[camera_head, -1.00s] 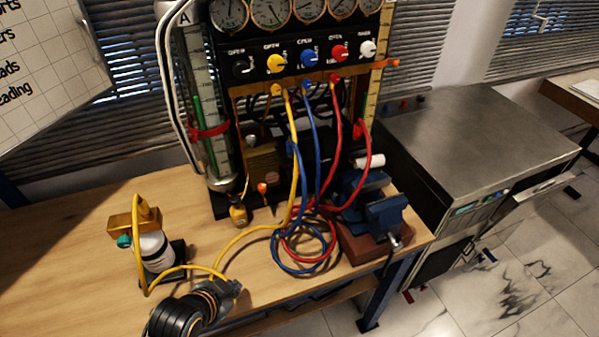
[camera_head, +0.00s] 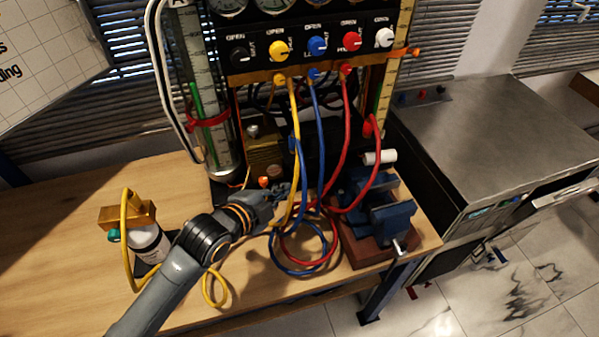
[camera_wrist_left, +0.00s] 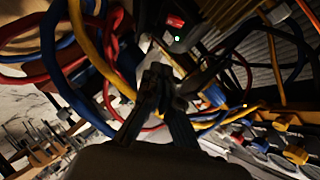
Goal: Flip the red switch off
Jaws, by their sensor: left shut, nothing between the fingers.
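The red switch (camera_wrist_left: 175,20) shows in the left wrist view, at the top, on a dark housing with a small green light beside it. I cannot make out which way it is flipped. In the head view I cannot pick it out clearly. My left gripper (camera_head: 284,190) is shut and empty, low in front of the gauge rig beside the hoses. In the left wrist view its closed fingertips (camera_wrist_left: 158,76) point toward the dark housing, below the switch in the picture and apart from it as far as I can tell. My right gripper is not in view.
Yellow, blue and red hoses (camera_head: 348,130) hang from the rig and coil on the wooden bench (camera_head: 60,235). A blue vise (camera_head: 390,215) stands right of the gripper. A white bottle (camera_head: 148,243) with a brass top stands left. A red-banded cylinder (camera_head: 209,120) stands behind.

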